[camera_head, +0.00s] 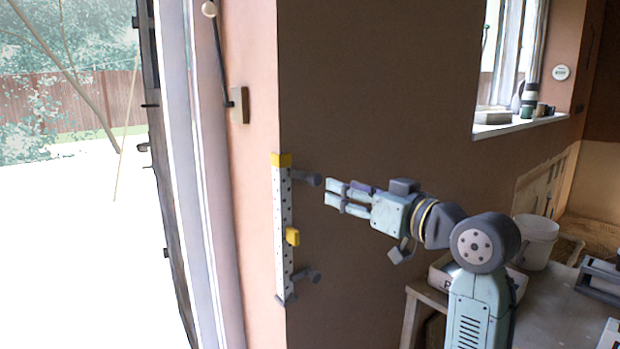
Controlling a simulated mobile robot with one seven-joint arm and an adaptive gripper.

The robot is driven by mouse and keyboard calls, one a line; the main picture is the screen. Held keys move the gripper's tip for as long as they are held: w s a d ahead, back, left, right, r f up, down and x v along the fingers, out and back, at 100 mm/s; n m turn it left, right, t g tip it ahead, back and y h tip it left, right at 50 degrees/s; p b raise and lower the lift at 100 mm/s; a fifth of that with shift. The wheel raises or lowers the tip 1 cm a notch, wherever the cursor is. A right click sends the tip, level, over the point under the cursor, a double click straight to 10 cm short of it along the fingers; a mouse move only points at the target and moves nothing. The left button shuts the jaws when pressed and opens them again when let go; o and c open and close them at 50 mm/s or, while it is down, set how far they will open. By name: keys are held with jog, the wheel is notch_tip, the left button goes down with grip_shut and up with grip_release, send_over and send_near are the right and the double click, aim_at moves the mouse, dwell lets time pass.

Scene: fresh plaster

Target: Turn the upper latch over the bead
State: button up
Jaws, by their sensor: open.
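The bead (282,225) is a white strip with a row of dark holes, standing upright along the wall corner. It has a yellow cap at its top and a yellow piece partway down. The upper latch (308,180) is a dark grey arm with a round end, pointing right, away from the bead, onto the brown wall.
The brown wall (380,110) behind my gripper is bare. A window sill (520,126) with small items is at upper right. A bench with a box (440,278) and a white bucket (536,240) stand at lower right. A bright doorway opens at left.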

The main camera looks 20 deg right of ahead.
aim_at(319, 180)
jog(key=p+x, duration=0.1)
jog(key=x, duration=0.7)
jog(key=shift+p, duration=0.35)
grip_shut()
